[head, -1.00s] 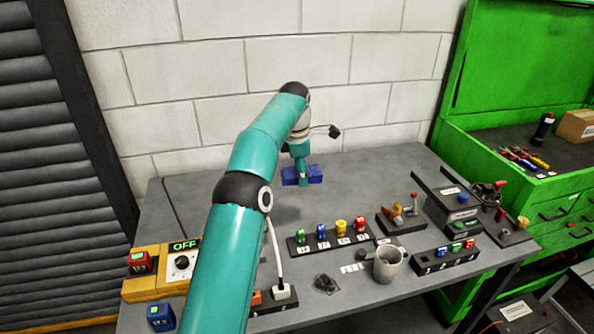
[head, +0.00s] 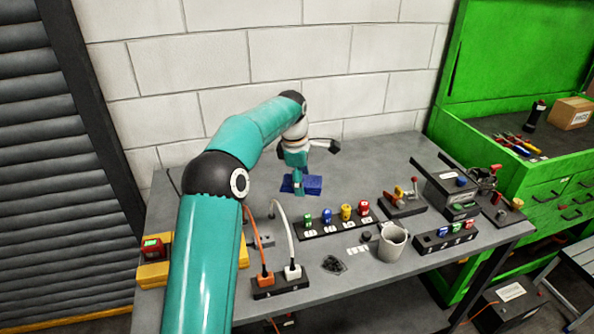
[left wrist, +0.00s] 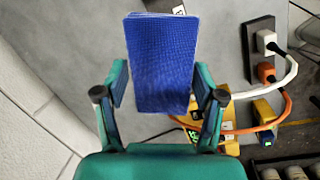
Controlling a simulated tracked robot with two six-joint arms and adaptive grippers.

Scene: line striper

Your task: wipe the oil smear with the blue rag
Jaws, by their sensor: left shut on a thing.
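The blue rag (head: 313,185) is a folded cloth above the grey workbench, behind the row of coloured pieces. My left gripper (head: 298,182) is shut on it, fingers pointing down. In the left wrist view the rag (left wrist: 162,60) sits flat between the fingers of the gripper (left wrist: 160,90) and sticks out past them. Whether the rag touches the bench top is hard to tell. I cannot make out the oil smear; the arm and rag cover part of the bench. My right gripper is out of view.
The workbench (head: 225,300) holds a rack of coloured pieces (head: 335,228), a grey mug (head: 392,242), a power strip with plugs and cables (head: 280,286) and a small dark pile (head: 333,264). A block wall stands behind. A green tool cabinet (head: 560,160) is at right.

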